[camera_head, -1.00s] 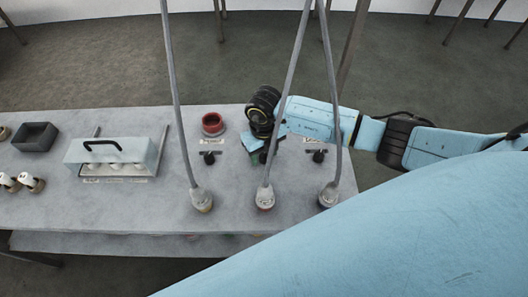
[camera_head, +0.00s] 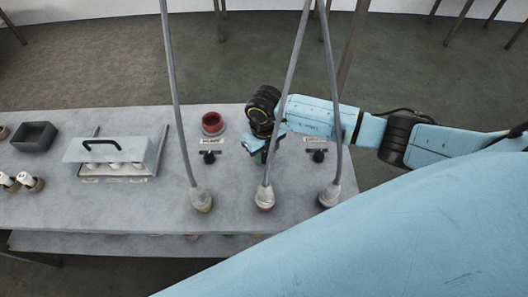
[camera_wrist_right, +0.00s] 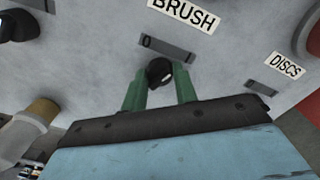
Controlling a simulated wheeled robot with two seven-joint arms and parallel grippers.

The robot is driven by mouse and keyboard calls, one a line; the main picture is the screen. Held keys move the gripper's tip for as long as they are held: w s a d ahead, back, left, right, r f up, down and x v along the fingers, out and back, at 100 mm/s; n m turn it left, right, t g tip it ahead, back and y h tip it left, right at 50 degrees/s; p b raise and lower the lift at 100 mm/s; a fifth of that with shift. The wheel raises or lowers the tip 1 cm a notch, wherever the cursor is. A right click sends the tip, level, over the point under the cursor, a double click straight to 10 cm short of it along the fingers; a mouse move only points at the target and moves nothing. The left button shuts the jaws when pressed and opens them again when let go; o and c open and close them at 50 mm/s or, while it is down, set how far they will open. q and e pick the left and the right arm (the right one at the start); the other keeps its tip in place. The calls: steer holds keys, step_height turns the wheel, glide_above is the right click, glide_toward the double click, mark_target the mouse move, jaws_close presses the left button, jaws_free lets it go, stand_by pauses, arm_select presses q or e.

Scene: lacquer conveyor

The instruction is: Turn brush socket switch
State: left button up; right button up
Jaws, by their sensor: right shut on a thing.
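The brush socket switch is a black knob (camera_wrist_right: 159,72) on the grey panel, below a white BRUSH label (camera_wrist_right: 184,12) and a dark plate (camera_wrist_right: 166,48) with a 0 at its left end. My right gripper (camera_wrist_right: 159,80) has its two green fingers on either side of the knob, shut on it. In the head view my right gripper (camera_head: 261,150) reaches down to the table behind the middle cable, and the knob is hidden there. My left gripper is not in view.
Three grey cables hang to plugs (camera_head: 201,200) (camera_head: 265,197) (camera_head: 329,195) at the table's front. Black switches (camera_head: 209,157) (camera_head: 318,156) flank my gripper. A red ring socket (camera_head: 212,123), a handled box (camera_head: 112,151) and a dark tray (camera_head: 35,136) stand left.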

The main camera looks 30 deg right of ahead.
mark_target(264, 154)
steer(key=n+b, duration=0.3)
steer(key=n, duration=0.2)
steer(key=shift+n, duration=0.4)
steer(key=n+b, duration=0.3)
steer(key=n, duration=0.2)
steer(key=shift+r, duration=0.1)
stand_by(0.3)
steer(key=o, duration=1)
steer(key=shift+c, duration=0.2)
step_height(264, 154, up, 13)
steer(key=shift+r, duration=0.2)
